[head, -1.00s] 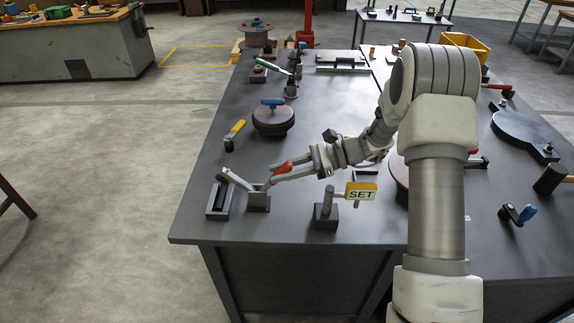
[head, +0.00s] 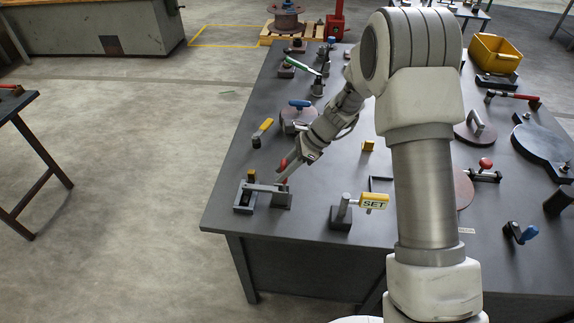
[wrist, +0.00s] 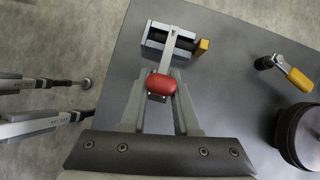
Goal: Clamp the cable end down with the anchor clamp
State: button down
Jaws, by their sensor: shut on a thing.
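The anchor clamp (head: 281,200) stands near the table's front left corner. Its grey bar (head: 262,188) lies about level across the open-topped cradle (head: 243,208). In the wrist view the bar (wrist: 170,46) crosses a dark round piece (wrist: 156,36) in the cradle, perhaps the cable end; I cannot tell whether they touch. A yellow piece (head: 251,174) shows at the cradle's far end. My gripper (head: 288,170) is shut on the clamp's red handle (wrist: 161,84), which stands steeply and sits between the fingers.
The table's left edge is close to the cradle. Bare tabletop lies between clamp and disc.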

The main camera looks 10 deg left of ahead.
dwell(0.4)
jog(key=c, duration=0.7)
grip_release()
jog(key=shift+a, duration=0.1)
jog(key=shift+o, duration=0.2)
jog(key=v, duration=1.7)
jog(key=shift+w+r, duration=0.15)
jog(key=shift+r, duration=0.05)
